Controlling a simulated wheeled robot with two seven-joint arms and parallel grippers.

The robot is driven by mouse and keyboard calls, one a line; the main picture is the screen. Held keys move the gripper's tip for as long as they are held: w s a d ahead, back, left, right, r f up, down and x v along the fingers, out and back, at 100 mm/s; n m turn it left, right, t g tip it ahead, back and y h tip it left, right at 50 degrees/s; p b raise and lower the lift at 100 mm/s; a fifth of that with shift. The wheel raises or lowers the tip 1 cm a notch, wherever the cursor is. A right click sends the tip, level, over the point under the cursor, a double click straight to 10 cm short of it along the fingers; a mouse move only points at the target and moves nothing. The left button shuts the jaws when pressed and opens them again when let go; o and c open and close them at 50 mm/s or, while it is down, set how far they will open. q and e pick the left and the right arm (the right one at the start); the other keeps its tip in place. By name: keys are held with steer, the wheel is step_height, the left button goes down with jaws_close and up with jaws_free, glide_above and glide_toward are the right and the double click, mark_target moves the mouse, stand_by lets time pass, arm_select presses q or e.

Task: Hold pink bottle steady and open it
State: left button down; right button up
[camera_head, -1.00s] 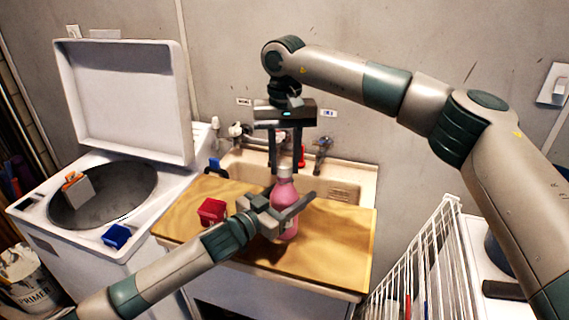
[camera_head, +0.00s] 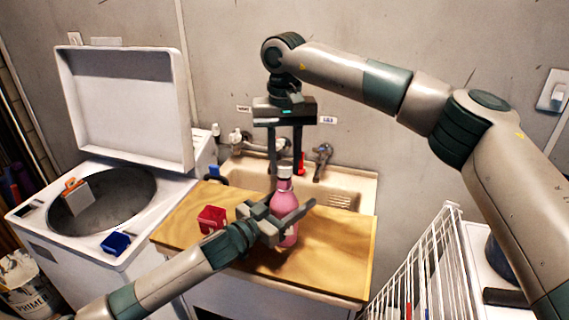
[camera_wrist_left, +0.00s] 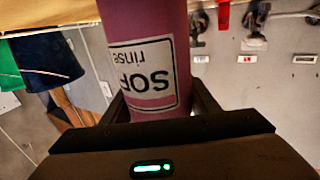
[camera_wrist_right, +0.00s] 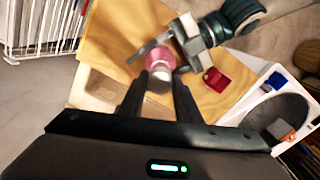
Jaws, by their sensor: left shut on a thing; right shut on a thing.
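The pink bottle (camera_head: 286,232) stands upright on the wooden board (camera_head: 335,250), with a pale cap (camera_head: 284,171) on top. My left gripper (camera_head: 289,211) comes in from the side and is shut around the bottle's body. The left wrist view shows the bottle (camera_wrist_left: 145,45) between its fingers, with a white label reading "SOF" and "rinse", upside down. My right gripper (camera_head: 284,165) points straight down from above, shut on the cap. The right wrist view shows the cap (camera_wrist_right: 160,84) between its fingertips. The cap is on the bottle; whether it is loosened I cannot tell.
A red box (camera_head: 211,219) stands on the board, left of the bottle. The sink (camera_head: 345,186) and taps lie behind. An open washer (camera_head: 65,235) with a blue box (camera_head: 115,243) is at left. A white wire rack (camera_head: 430,255) stands at right.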

mark_target(274, 214)
steer(key=shift+r, duration=1.6)
arm_select(q)
steer(key=c, duration=0.6)
jaws_free()
steer(key=shift+s+a, duration=0.1)
steer(key=shift+a, duration=0.05)
steer(key=b+v, duration=0.2)
steer(key=v, duration=0.9)
steer(key=shift+s+a+b, duration=0.25)
steer(key=shift+b, duration=0.1)
arm_select(e)
step_height(274, 214, down, 3)
steer(key=shift+r, duration=0.15)
